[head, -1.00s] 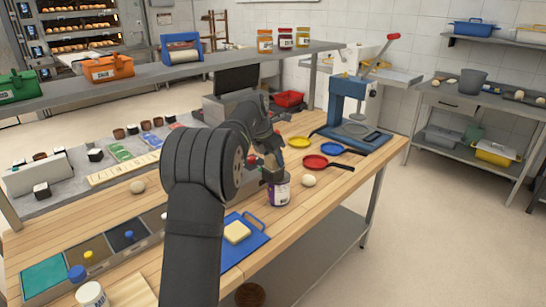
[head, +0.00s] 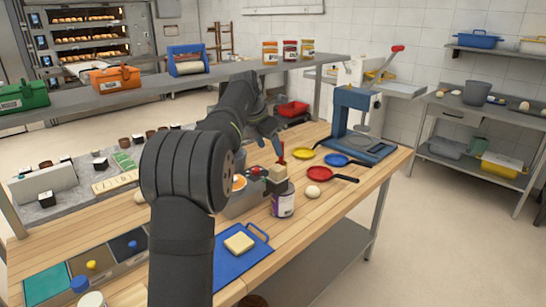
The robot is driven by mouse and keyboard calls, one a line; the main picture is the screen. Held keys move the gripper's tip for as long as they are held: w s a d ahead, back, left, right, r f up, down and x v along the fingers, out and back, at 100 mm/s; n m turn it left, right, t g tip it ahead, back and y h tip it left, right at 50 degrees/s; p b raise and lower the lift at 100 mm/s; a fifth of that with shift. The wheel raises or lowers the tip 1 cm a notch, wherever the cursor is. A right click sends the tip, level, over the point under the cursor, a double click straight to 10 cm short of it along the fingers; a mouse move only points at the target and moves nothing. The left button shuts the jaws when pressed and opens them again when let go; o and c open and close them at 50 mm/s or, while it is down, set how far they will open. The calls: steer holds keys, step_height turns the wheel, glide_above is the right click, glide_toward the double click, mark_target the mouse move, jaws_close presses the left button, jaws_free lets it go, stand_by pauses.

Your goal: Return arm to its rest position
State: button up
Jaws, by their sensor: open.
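My arm rises from the bottom of the head view and bends over the worktable (head: 330,225). My gripper (head: 272,135) is small and partly turned away, open and empty above the back of the worktable. The gripper appears apart from the jar.
A blue board (head: 240,262) with a pale yellow block lies in front. Red (head: 320,173), yellow (head: 304,154) and blue (head: 337,160) pans and an egg (head: 312,191) lie to the right. A blue press (head: 352,120) stands behind them. The shelf (head: 140,92) crosses behind my arm.

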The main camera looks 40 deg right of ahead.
mark_target(278, 167)
steer(key=shift+v, duration=0.8)
steer(key=shift+f, duration=0.2)
steer(key=x, duration=1.1)
steer(key=shift+d+f, duration=0.1)
steer(key=shift+f, duration=0.2)
steer(key=shift+d+r, duration=0.1)
steer(key=shift+r, duration=1.75)
steer(key=shift+f, duration=0.1)
